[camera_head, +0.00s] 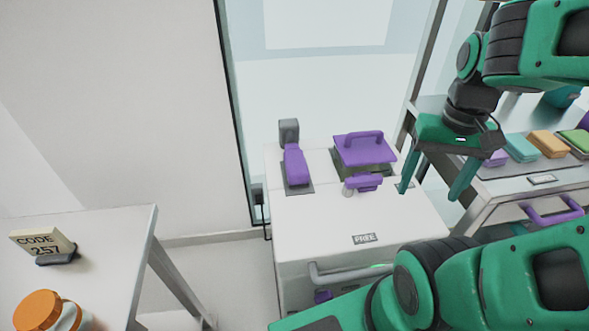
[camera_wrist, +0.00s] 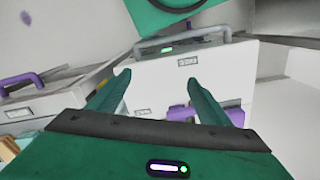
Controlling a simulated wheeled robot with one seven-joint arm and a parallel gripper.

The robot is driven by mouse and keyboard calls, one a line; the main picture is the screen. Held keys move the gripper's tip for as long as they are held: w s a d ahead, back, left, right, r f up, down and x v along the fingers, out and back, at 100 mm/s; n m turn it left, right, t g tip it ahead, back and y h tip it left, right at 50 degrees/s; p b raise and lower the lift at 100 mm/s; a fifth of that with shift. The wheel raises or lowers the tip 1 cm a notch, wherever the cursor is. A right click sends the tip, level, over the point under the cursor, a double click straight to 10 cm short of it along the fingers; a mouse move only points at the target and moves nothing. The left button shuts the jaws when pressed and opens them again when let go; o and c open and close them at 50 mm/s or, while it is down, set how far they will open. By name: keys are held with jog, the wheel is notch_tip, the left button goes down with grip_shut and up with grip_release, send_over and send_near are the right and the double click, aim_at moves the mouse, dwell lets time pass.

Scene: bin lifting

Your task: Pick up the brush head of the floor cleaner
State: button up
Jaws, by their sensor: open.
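Purple items sit on the white cabinet top (camera_head: 315,225) in the head view. One is a long purple piece with a grey block (camera_head: 295,165) at the left. Another is a purple lidded box with a handle (camera_head: 364,150) at the back right. A small purple piece with a grey round end (camera_head: 368,182) lies in front of the box. I cannot tell which is the brush head. My gripper (camera_head: 430,193) is open and empty, pointing down to the right of these pieces. The wrist view shows its spread fingers (camera_wrist: 160,82) with nothing held.
A FREE label (camera_head: 364,238) marks the cabinet's bare front top. A shelf with coloured blocks (camera_head: 548,144) and a purple drawer handle (camera_head: 553,212) stands right. A table with a code sign (camera_head: 42,241) and an orange-capped jar (camera_head: 37,310) stands left.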

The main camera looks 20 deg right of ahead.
jog(key=n, duration=0.4)
send_near(296, 161)
jog(key=shift+s+a, duration=0.1)
jog(key=shift+s, duration=0.1)
notch_tip(296, 161, down, 10)
jog(key=shift+w+f, duration=0.1)
jog(key=shift+f, duration=0.15)
jog(key=c, duration=1.4)
jog(key=shift+r, duration=0.15)
